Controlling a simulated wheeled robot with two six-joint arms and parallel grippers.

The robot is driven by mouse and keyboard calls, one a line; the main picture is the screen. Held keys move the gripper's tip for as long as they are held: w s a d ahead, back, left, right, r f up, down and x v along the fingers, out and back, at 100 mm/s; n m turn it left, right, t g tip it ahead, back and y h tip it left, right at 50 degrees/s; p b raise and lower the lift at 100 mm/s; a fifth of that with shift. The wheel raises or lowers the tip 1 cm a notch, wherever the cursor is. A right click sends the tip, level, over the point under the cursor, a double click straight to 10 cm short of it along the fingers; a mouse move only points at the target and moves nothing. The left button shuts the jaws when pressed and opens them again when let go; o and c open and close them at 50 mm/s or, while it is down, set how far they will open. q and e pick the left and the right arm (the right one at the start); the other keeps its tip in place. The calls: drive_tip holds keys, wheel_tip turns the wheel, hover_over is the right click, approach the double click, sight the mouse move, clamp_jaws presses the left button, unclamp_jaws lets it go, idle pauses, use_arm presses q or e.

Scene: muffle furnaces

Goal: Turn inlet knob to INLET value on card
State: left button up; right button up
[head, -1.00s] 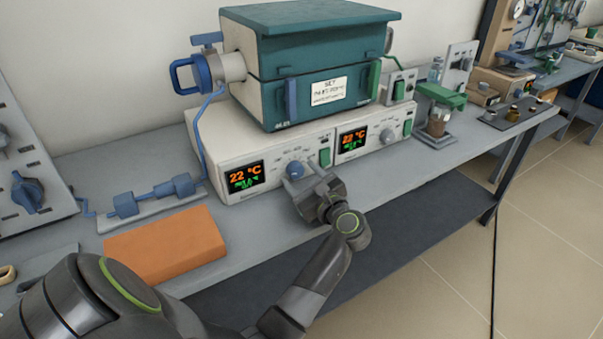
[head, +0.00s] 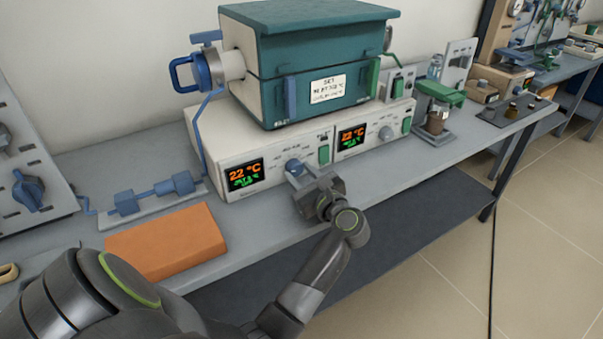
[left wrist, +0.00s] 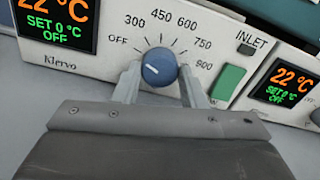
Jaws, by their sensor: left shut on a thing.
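The blue inlet knob (head: 293,166) is on the front of the white control box, right of the left display (head: 244,175). In the left wrist view the knob (left wrist: 159,69) sits between the two fingers of my left gripper (left wrist: 160,80), which is shut on it. The knob's white mark points left, toward OFF. The left display (left wrist: 58,22) reads SET 0 °C OFF in green under orange digits, 22 °C in the head view. The white card (head: 327,90) on the furnace begins with SET; its numbers are too small to read. My right gripper is out of view.
A second display (head: 352,136) and a grey knob (head: 386,133) are on the right of the box, with a green switch (head: 323,154) between the halves. An orange block (head: 165,243) lies on the bench at the left. The teal furnace (head: 320,50) stands on top.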

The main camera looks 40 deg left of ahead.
use_arm(q)
drive_tip(key=m+p, duration=0.2)
drive_tip(key=m, duration=0.2)
drive_tip(key=shift+r+p, duration=0.1)
drive_tip(key=shift+p, duration=0.2)
drive_tip(key=shift+m+p, duration=0.35)
drive_tip(key=shift+m, duration=0.35)
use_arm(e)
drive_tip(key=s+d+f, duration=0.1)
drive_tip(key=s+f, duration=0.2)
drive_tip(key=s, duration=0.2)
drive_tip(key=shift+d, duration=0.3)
use_arm(q)
drive_tip(key=o, duration=1)
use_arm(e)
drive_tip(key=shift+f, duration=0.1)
